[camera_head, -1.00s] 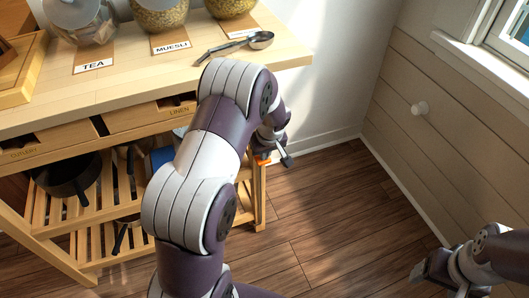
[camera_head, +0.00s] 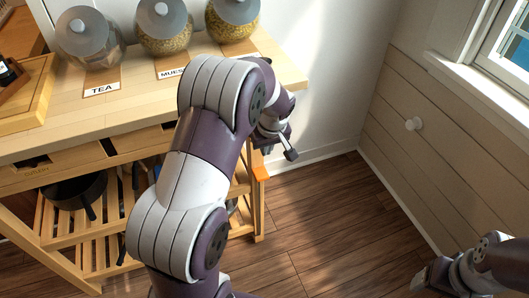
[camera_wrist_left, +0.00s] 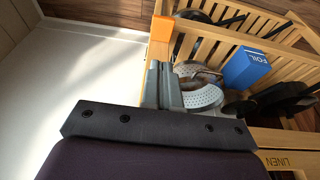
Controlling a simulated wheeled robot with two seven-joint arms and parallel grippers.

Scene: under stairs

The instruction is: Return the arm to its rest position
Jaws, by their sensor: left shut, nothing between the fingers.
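My left arm reaches across the middle of the head view, in front of the wooden table (camera_head: 60,135). My left gripper (camera_head: 290,152) is beyond the table's right end, over the floor near the white wall. In the left wrist view its fingers (camera_wrist_left: 163,84) are together with nothing between them. The arm hides part of the table's front and shelves. My right gripper (camera_head: 425,280) is at the lower right of the head view, over the floor; its finger gap does not show clearly.
Jars of tea (camera_head: 88,38) and muesli (camera_head: 162,28) and a third jar (camera_head: 232,18) stand on the table. Below are slatted shelves with a dark pan (camera_head: 75,190); the wrist view shows a blue foil box (camera_wrist_left: 245,68). Wooden floor (camera_head: 330,220) is clear at right.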

